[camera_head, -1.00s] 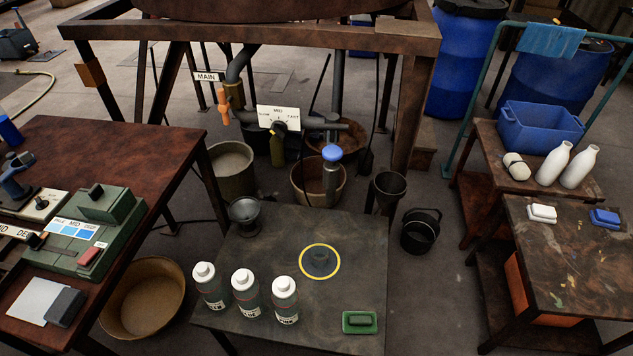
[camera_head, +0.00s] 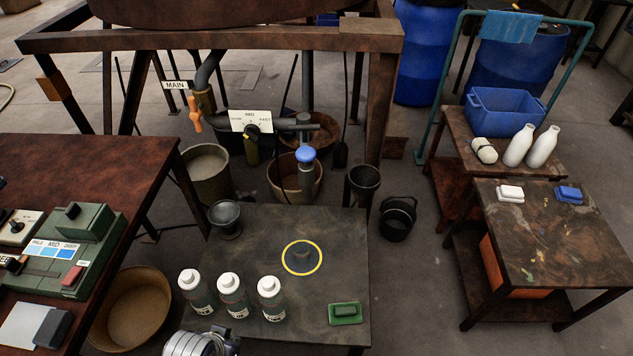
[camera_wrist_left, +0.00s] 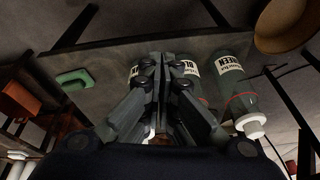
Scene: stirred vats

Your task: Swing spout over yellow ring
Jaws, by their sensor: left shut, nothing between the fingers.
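The spout (camera_head: 306,178) hangs down under a blue knob (camera_head: 306,154) on the pipe below the vat, behind the low dark table. The yellow ring (camera_head: 302,275) lies flat on that table, nearer to me, with a small dark shape inside it. The spout is apart from the ring, above a brown tub. My left gripper (camera_wrist_left: 160,62) is shut and empty in the left wrist view, in front of the labelled bottles. In the head view a silvery part of my arm shows at the bottom edge; its fingers are not clear there. My right gripper is not in view.
Several white-capped bottles (camera_head: 231,291) stand at the table's front left. A green dish (camera_head: 345,313) lies at front right and a dark funnel cup (camera_head: 225,220) at back left. A dial plate (camera_head: 251,122) and orange handle (camera_head: 194,113) sit on the pipework. The table around the ring is clear.

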